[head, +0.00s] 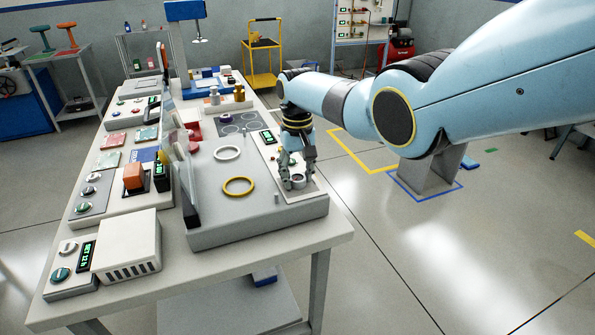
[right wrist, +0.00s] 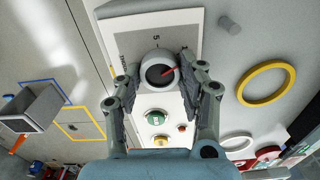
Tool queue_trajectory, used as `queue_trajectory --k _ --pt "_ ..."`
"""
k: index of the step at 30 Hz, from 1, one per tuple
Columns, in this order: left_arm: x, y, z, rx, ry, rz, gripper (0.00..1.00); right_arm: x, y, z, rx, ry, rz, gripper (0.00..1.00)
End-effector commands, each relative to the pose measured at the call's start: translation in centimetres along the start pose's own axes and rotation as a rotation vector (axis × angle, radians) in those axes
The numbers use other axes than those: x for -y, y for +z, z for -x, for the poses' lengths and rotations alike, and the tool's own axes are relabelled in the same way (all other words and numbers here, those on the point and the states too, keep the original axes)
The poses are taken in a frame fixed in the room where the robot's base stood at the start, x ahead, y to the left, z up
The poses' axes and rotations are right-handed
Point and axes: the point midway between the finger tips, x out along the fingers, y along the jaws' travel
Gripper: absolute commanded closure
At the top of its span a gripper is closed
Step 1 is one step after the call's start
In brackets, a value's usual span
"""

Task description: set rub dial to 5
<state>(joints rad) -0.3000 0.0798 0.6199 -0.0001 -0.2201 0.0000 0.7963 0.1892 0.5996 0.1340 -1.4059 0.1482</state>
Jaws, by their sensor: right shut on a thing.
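The rub dial (right wrist: 157,73) is a round pale knob with a dark face and a red pointer, on a white panel (right wrist: 120,27). In the right wrist view the pointer aims right and slightly up, while the printed 5 (right wrist: 155,38) is above the knob, so the pointer is not at the 5. My right gripper (right wrist: 159,80) has its two fingers on opposite sides of the knob, shut on it. In the head view my right gripper (head: 297,178) reaches down over the dial at the right edge of the grey machine. My left gripper is not in view.
A green button (right wrist: 156,117) and a small red button (right wrist: 182,128) sit close to the dial. A yellow ring (head: 238,186) and a white ring (head: 227,153) lie on the grey machine top (head: 222,215). A short grey peg (right wrist: 230,25) stands near the panel.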

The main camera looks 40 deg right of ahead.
Motion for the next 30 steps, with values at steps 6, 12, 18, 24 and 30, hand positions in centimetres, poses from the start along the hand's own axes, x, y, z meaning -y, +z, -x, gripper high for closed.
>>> queue_trajectory --k 6,12,18,24,30 --pt "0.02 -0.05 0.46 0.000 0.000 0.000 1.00 0.03 -0.10 0.17 -0.003 0.001 0.205 0.93" --pt "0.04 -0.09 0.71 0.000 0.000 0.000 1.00 0.08 -0.14 0.18 -0.005 0.001 0.395 0.93" --pt "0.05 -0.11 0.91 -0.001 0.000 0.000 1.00 0.12 -0.12 0.17 -0.004 0.001 0.585 0.93" --pt "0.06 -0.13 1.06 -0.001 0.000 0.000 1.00 0.16 -0.12 0.19 -0.005 0.001 0.762 0.93" --pt "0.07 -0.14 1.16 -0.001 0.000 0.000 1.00 0.19 -0.12 0.20 -0.005 0.002 0.906 0.93"
